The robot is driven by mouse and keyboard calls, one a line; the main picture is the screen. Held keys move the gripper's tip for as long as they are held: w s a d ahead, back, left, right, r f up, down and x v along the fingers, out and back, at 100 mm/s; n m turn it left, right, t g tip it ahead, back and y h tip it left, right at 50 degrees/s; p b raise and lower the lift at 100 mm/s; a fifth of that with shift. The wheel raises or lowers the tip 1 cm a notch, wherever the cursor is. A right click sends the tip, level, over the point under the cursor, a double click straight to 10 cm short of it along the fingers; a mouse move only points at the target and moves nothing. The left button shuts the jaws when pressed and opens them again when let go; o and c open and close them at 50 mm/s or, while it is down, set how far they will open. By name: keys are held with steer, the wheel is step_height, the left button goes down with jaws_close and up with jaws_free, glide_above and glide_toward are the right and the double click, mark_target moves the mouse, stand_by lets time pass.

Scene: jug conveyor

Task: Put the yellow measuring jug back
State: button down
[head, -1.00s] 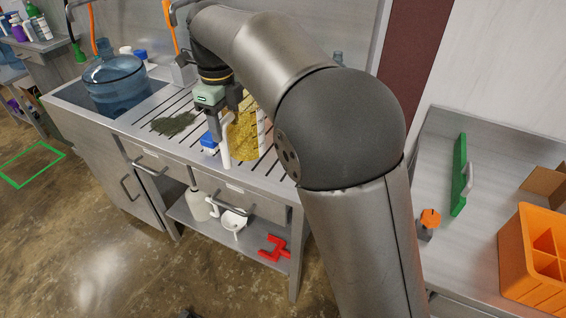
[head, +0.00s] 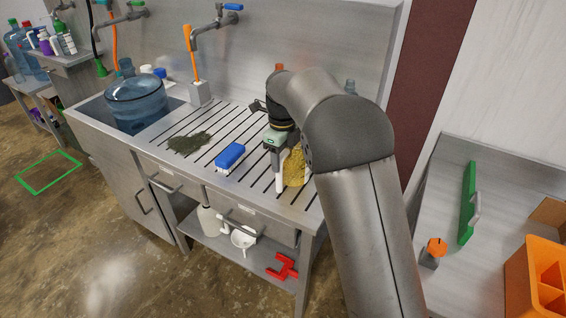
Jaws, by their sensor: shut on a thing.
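The yellow measuring jug (head: 294,168) is at the right end of the slatted steel drainboard (head: 262,124), with a white handle on its left side. My gripper (head: 279,150) is shut on the jug at its handle side. My arm hides the jug's right part. Whether the jug's base touches the drainboard is hard to tell.
A blue brush (head: 230,157) and a dark green scrub pad (head: 189,143) lie on the drainboard to the left. A faucet (head: 213,28) is behind. The slats between brush and faucet are clear.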

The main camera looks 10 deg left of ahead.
steer(key=shift+w+d+f, duration=0.1)
steer(key=shift+f, duration=1.7)
steer(key=c, duration=0.6)
jaws_free()
step_height(320, 180, up, 12)
steer(key=shift+r+b, duration=0.2)
steer(key=shift+b, duration=0.45)
